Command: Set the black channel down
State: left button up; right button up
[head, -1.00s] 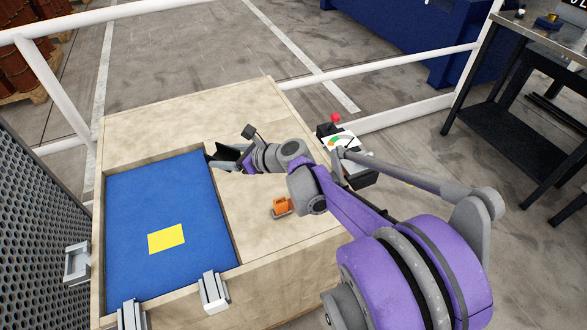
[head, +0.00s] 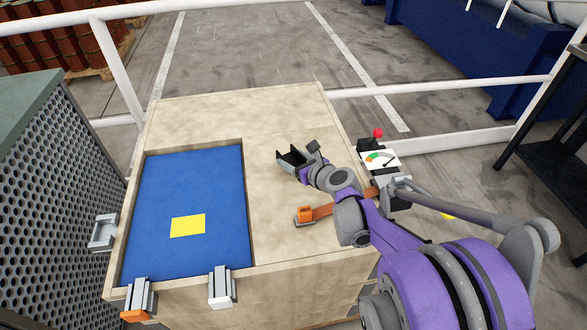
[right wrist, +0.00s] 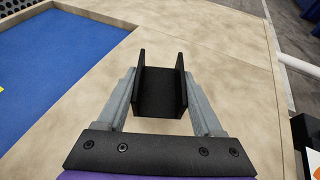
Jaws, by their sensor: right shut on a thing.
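The black channel (head: 291,157) is a short U-shaped piece in my right gripper (right wrist: 161,98). In the right wrist view the channel (right wrist: 161,90) sits between the two grey fingers, its open side up and its walls along them. In the head view the gripper is over bare wood, right of the blue recessed panel (head: 160,245). Whether the channel touches the wood cannot be told. My left gripper is not in view.
The wooden bench top (head: 235,112) is clear behind the gripper. A yellow square (head: 188,226) lies on the blue panel. Grey clamps (head: 220,287) line the rim. An orange-handled piece (head: 305,214) and a gauge box (head: 380,159) are near my right arm.

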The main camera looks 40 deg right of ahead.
jog(key=shift+f+b, duration=0.4)
jog(key=shift+f, duration=1.1)
jog(key=o, duration=1.4)
jog(key=shift+f, duration=0.15)
jog(key=shift+c, duration=0.2)
jog(key=shift+r, duration=0.2)
jog(key=shift+s+r, duration=0.15)
jog(key=shift+s, duration=0.15)
jog(key=p+v, duration=0.3)
jog(key=v, duration=0.8)
jog(key=shift+s, duration=0.2)
